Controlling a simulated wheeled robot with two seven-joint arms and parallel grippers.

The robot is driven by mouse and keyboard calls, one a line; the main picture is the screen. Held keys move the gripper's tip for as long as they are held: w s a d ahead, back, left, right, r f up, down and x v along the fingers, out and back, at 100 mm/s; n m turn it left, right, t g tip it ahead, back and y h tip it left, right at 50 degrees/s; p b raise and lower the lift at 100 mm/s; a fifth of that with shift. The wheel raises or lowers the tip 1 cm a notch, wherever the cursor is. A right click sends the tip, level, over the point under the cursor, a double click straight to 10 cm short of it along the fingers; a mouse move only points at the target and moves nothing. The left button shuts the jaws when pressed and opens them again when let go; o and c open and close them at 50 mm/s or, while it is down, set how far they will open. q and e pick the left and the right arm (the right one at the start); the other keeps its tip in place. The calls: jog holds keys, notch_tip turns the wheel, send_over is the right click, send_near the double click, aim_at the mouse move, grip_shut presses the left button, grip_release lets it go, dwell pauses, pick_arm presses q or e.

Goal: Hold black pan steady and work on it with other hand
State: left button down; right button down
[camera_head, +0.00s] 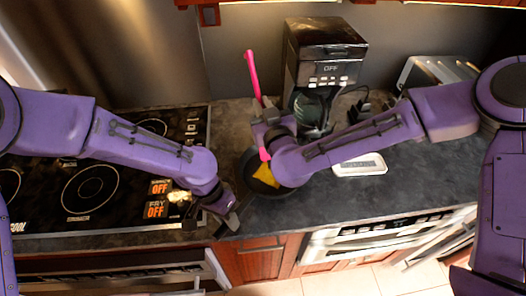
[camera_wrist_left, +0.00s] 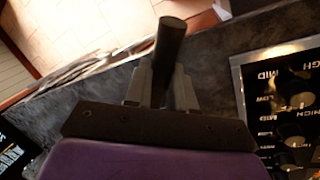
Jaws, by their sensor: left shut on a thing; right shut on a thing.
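The black pan (camera_head: 247,190) rests on the dark countertop right of the stove, partly hidden by my right arm. A yellow piece of food (camera_head: 265,175) lies in it. My left gripper (camera_head: 228,212) is shut on the pan handle (camera_head: 237,215) at the counter's front edge. In the left wrist view the dark handle (camera_wrist_left: 171,42) stands between the fingers of this gripper (camera_wrist_left: 160,88). My right gripper (camera_head: 266,114) is shut on a pink utensil (camera_head: 251,73) above the pan. The utensil's lower end (camera_head: 264,154) reaches down by the food; contact is unclear.
A coffee maker (camera_head: 322,55) stands behind the pan. A white tray (camera_head: 360,165) lies on the counter to the right, and a toaster (camera_head: 437,70) is behind my right arm. The stove (camera_head: 95,195) is on the left. Counter at the right front is clear.

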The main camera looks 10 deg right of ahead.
jog(key=w, duration=0.2)
jog(key=w+g+y, duration=0.1)
jog(key=w, duration=0.2)
jog(key=w+g, duration=0.1)
jog(key=w, duration=0.1)
jog(key=shift+w+a+r+n+y, duration=0.15)
jog(key=shift+a+r+n+y, duration=0.1)
jog(key=shift+r+n+y, duration=0.05)
jog(key=a+f+n+g+y, duration=0.1)
jog(key=w+a+f+n+g+y, duration=0.1)
jog(key=g, duration=0.1)
jog(key=shift+a+f, duration=0.2)
jog(key=shift+a, duration=0.05)
notch_tip(320, 180, down, 7)
jog(key=shift+f, duration=0.35)
dwell(0.6)
